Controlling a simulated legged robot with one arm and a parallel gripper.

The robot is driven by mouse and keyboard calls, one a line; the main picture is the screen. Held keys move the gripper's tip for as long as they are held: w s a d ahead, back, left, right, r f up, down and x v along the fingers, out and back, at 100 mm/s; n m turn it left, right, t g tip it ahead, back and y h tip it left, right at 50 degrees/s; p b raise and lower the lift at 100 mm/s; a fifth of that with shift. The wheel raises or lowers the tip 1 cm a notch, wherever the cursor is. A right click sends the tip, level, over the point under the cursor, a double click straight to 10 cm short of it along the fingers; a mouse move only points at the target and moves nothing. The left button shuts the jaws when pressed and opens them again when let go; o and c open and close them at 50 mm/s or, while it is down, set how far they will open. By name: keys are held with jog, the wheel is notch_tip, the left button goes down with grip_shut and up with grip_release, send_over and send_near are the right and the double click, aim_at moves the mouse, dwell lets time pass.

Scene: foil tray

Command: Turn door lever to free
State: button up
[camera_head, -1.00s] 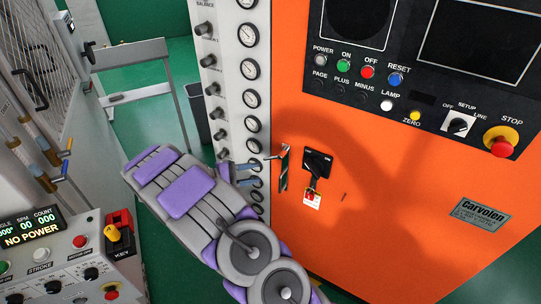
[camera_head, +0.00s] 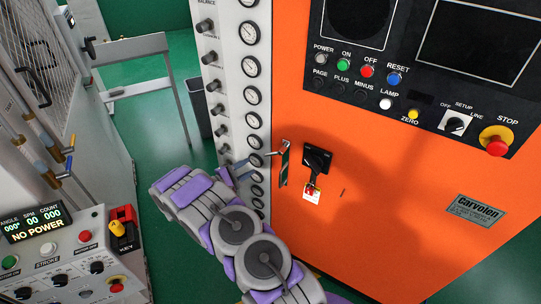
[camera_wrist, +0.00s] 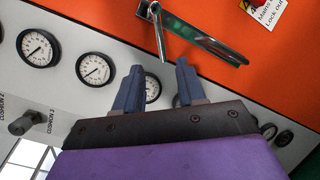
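The door lever (camera_head: 275,153) is a small metal handle on an upright bright plate (camera_head: 284,168) at the left edge of the orange cabinet front. In the wrist view the lever (camera_wrist: 158,30) sticks out from its slanted plate (camera_wrist: 205,40) at the top. My gripper (camera_head: 244,169) is just left of the lever, before the gauge panel, partly hidden by my arm. In the wrist view my gripper (camera_wrist: 160,66) has its two blue fingers spread with nothing between them. The lever's end is just beyond the fingertips, and no contact shows.
A black rotary handle (camera_head: 317,158) with a lockout tag (camera_head: 313,195) is just right of the lever plate. A white panel of gauges (camera_head: 250,62) runs along the cabinet's left side. A control box (camera_head: 60,255) stands at lower left. Green floor (camera_head: 160,70) shows between.

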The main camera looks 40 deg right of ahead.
aim_at(270, 155)
jog(key=d+b, duration=0.1)
jog(key=d, duration=1.1)
jog(key=shift+d, duration=0.25)
jog(key=shift+c, duration=0.2)
grip_shut()
jog(key=shift+f, duration=0.1)
